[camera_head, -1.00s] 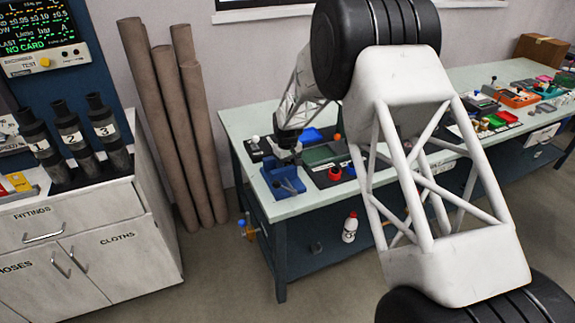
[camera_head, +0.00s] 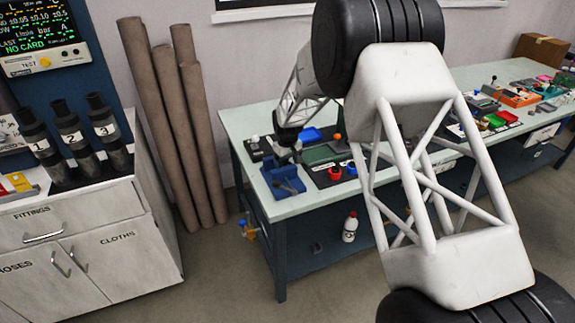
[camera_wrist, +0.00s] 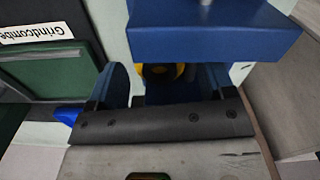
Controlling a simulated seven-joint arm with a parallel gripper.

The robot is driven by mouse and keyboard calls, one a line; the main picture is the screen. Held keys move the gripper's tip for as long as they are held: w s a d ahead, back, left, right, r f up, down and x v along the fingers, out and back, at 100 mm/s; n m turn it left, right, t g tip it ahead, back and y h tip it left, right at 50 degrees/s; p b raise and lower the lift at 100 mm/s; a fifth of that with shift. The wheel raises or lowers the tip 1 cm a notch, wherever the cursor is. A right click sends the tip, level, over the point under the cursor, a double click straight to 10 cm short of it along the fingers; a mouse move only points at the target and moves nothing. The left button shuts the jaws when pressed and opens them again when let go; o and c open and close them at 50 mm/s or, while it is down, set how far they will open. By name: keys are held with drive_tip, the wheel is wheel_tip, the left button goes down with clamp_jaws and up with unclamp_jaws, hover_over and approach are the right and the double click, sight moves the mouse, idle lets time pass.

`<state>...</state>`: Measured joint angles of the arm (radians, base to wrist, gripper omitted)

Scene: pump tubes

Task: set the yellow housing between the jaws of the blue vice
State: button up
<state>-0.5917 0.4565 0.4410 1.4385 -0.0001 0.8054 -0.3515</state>
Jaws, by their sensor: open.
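The blue vice (camera_head: 283,180) stands at the near left corner of the green-topped bench. In the wrist view a blue block of the vice (camera_wrist: 215,35) fills the top. A small part of the yellow housing (camera_wrist: 165,71) shows just below that block, in the blue-sided gap; the rest is hidden. My gripper (camera_wrist: 165,82) is open, with its fingers on either side of the yellow housing. I cannot tell whether they touch it. In the head view my gripper (camera_head: 288,152) is just above the vice, and the housing cannot be made out.
A labelled green panel (camera_wrist: 45,65) shows at left in the wrist view. The bench front edge is close to the vice.

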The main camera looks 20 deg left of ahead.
sight(288, 164)
wheel_tip(288, 164, up, 11)
idle(0.6)
drive_tip(key=shift+r, duration=0.1)
idle(0.6)
drive_tip(key=s+d+r+m, duration=0.2)
drive_tip(key=s+d+r, duration=0.4)
drive_tip(key=d, duration=0.4)
drive_tip(key=s+d+r+m+t, duration=0.1)
drive_tip(key=s+d+r, duration=0.3)
drive_tip(key=d+r, duration=0.55)
drive_tip(key=s+d+r+m, duration=0.2)
drive_tip(key=s+d+r, duration=0.3)
drive_tip(key=d, duration=0.7)
drive_tip(key=s+d+r+m+t, duration=0.1)
drive_tip(key=s+d+r+m, duration=0.2)
drive_tip(key=s+d, duration=1.2)
drive_tip(key=s+d+f+m, duration=0.1)
drive_tip(key=s+d, duration=0.1)
drive_tip(key=s, duration=0.6)
drive_tip(key=s+d+f+m, duration=0.2)
drive_tip(key=s+d, duration=0.1)
drive_tip(key=s, duration=0.6)
drive_tip(key=shift+s+d+f+t, duration=0.15)
drive_tip(key=shift+s+d+t, duration=0.1)
drive_tip(key=shift+d+t, duration=0.05)
